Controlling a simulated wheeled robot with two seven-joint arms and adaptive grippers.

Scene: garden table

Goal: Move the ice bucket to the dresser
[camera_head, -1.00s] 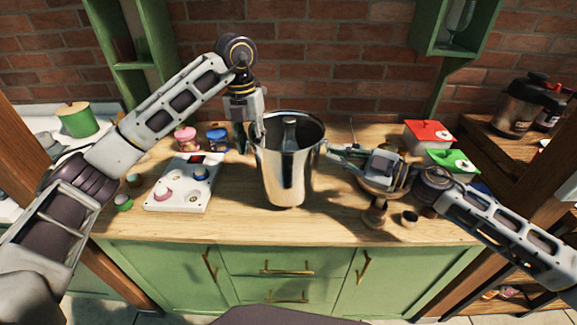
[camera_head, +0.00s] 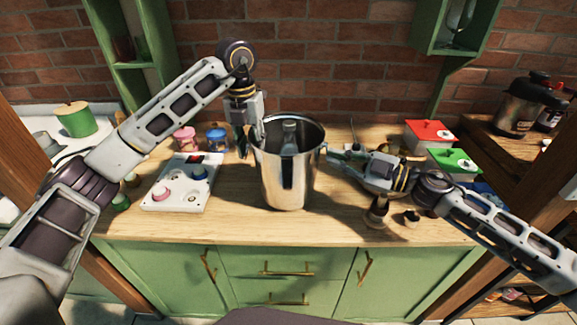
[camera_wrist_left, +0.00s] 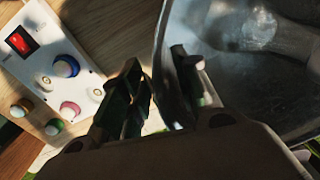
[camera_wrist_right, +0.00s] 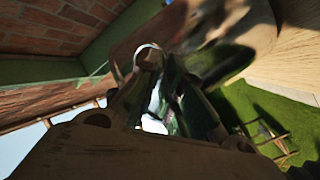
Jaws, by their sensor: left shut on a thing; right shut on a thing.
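The shiny metal ice bucket (camera_head: 283,180) is upright at the middle of the wooden-topped green dresser (camera_head: 240,225); I cannot tell whether its base touches the top. A dark cylindrical shape (camera_head: 289,132) shows inside it. My left gripper (camera_head: 252,145) reaches down at the bucket's left rim and is shut on it. In the left wrist view one finger is inside the bucket (camera_wrist_left: 235,60) and one outside. My right gripper (camera_head: 328,152) comes in from the right and is shut on the bucket's right side near the rim; in the right wrist view its fingers (camera_wrist_right: 165,95) are close together.
A white panel with knobs (camera_head: 180,185) lies left of the bucket, with pink (camera_head: 185,140) and blue (camera_head: 217,140) jars behind. Red (camera_head: 428,133) and green (camera_head: 452,160) lidded boxes stand at the right. Small dark items sit below my right gripper. Front middle is clear.

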